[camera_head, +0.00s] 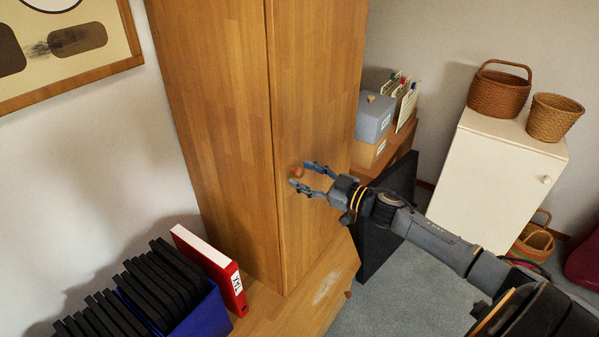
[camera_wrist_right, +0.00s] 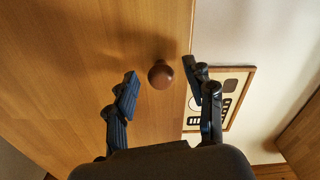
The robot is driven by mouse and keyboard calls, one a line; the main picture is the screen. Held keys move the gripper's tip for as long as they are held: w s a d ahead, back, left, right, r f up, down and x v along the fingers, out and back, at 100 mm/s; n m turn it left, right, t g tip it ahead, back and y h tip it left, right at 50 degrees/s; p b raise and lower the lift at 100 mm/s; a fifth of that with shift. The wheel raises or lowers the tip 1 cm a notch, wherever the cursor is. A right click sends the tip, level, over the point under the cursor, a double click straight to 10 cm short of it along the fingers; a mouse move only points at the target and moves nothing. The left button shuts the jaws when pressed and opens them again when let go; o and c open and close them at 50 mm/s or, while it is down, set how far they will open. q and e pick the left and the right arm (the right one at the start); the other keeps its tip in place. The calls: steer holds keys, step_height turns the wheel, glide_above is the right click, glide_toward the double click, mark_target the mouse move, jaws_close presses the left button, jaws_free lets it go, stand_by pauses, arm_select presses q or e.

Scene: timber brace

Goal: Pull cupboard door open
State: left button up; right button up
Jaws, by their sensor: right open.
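The tall wooden cupboard door (camera_head: 318,95) stands in the middle of the head view, and its edge lies close along the cupboard's side (camera_head: 215,110). A round brown knob (camera_head: 297,172) sits on the door near its left edge. My right gripper (camera_head: 300,175) is open at the knob, with its fingers pointing left. In the right wrist view the knob (camera_wrist_right: 160,75) shows between and just beyond the two open fingertips (camera_wrist_right: 163,80), with no clear contact. The door (camera_wrist_right: 90,50) fills the left of that view. My left gripper is not in view.
A white cabinet (camera_head: 490,180) with wicker baskets (camera_head: 498,93) stands at the right. A grey box (camera_head: 374,116) sits on a wooden unit behind the door. A red binder (camera_head: 212,268) and a blue box of black folders (camera_head: 205,318) stand at the lower left. Grey carpet (camera_head: 385,300) is clear.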

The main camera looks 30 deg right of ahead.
steer(key=shift+x, duration=0.85)
steer(key=shift+w+a, duration=0.1)
steer(key=shift+w, duration=0.05)
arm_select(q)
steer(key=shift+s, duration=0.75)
arm_select(e)
jaws_close()
